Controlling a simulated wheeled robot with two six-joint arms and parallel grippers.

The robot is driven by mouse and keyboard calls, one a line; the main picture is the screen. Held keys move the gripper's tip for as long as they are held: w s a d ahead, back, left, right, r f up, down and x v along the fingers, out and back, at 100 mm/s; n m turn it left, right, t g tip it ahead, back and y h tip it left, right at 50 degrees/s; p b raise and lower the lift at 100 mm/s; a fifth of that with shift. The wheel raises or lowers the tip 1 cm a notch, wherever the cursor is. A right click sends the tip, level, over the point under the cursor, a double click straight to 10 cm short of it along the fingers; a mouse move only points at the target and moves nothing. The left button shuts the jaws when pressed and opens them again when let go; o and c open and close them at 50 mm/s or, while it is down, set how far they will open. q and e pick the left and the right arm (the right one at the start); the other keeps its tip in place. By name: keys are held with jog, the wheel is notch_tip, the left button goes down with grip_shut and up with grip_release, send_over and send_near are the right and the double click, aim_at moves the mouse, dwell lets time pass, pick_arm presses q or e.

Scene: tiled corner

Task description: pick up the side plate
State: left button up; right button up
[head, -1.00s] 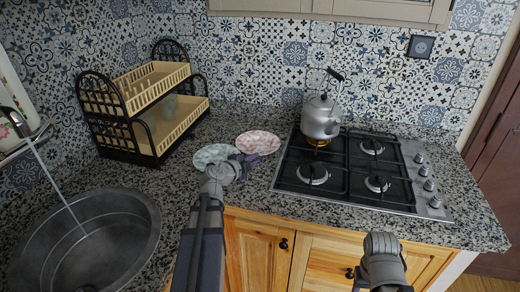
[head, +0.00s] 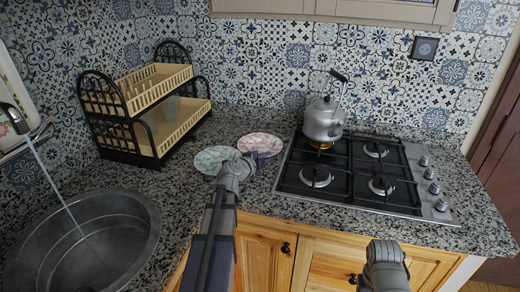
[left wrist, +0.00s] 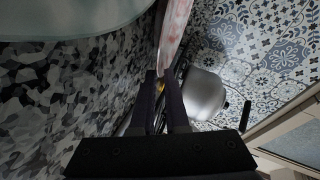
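Two small plates lie on the granite counter left of the hob: a pale green one (head: 217,159) and a pink-and-white one (head: 260,144). I cannot tell from looks which is called the side plate. My left gripper (head: 256,160) is at the front edge of the pink plate and covers a little of it. In the left wrist view, the pink plate (left wrist: 174,32) shows edge-on at the fingertips (left wrist: 160,80), with a narrow gap between the fingers. The green plate (left wrist: 70,15) shows at upper left there. My right arm shows at lower right; its gripper is out of view.
A two-tier dish rack (head: 150,105) stands at the back left. A round sink (head: 85,240) with running water is at front left. A kettle (head: 323,120) stands on the gas hob (head: 345,182), right of the plates. Bare counter lies behind the plates.

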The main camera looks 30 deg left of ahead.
pick_arm(q)
jog(key=shift+x, duration=0.9)
jog(key=shift+s, duration=0.1)
grip_shut()
dwell(0.7)
jog(key=shift+r, duration=0.2)
notch_tip(320, 180, up, 10)
jog(key=p, duration=1)
